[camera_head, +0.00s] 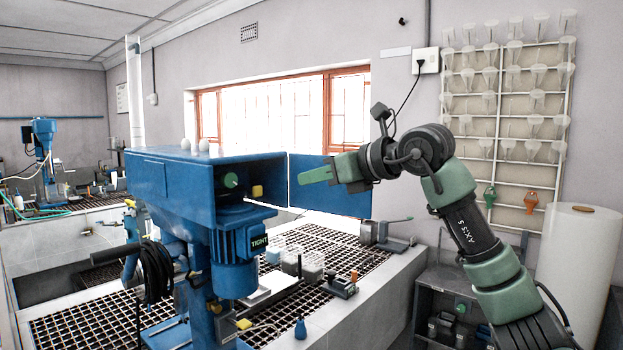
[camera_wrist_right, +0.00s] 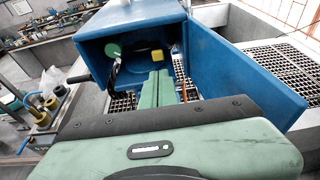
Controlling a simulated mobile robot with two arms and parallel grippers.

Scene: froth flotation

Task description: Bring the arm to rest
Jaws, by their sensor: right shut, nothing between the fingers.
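My right arm comes in from the right in the head view, bent at the elbow, with its green and black links raised above the bench. My right gripper (camera_head: 302,176) is shut and empty, and points left toward the open front of the blue machine housing (camera_head: 160,178). In the right wrist view its green fingers (camera_wrist_right: 157,88) lie together in front of the housing (camera_wrist_right: 100,50). A green round knob (camera_head: 231,180) and a yellow block (camera_head: 257,191) sit inside the housing. My left gripper is not in view.
The housing's blue door (camera_head: 340,187) stands open just behind my right gripper. A motor (camera_head: 236,262) hangs below the housing. Grated benches (camera_head: 345,241) hold small containers. A rack of funnels (camera_head: 508,100) and a white roll (camera_head: 578,265) are at the right.

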